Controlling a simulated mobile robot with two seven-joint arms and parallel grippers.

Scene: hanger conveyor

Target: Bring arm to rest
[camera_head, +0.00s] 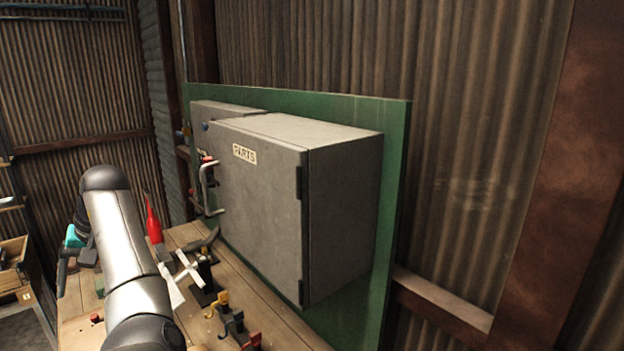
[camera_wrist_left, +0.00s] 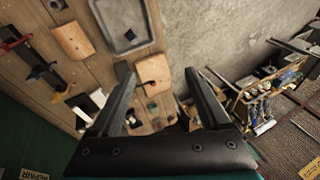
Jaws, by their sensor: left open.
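My left arm (camera_head: 127,250) rises from the bottom left of the head view and bends away, hiding part of the workbench. My left gripper (camera_wrist_left: 158,72) shows clearly in the left wrist view, with its two dark fingers wide apart. Nothing is held between them. In the head view only a small teal and dark part of the left gripper (camera_head: 68,258) shows beyond the arm, near the bench's left side. My right gripper is in neither view.
A grey PARTS cabinet (camera_head: 255,190) stands on a green backboard (camera_head: 395,190). The wooden workbench (camera_head: 285,325) carries a red-handled tool (camera_head: 153,222) and coloured clamps (camera_head: 235,325). The wrist view shows a grey tray (camera_wrist_left: 124,40), wooden blocks (camera_wrist_left: 73,40) and a tool crate (camera_wrist_left: 265,108).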

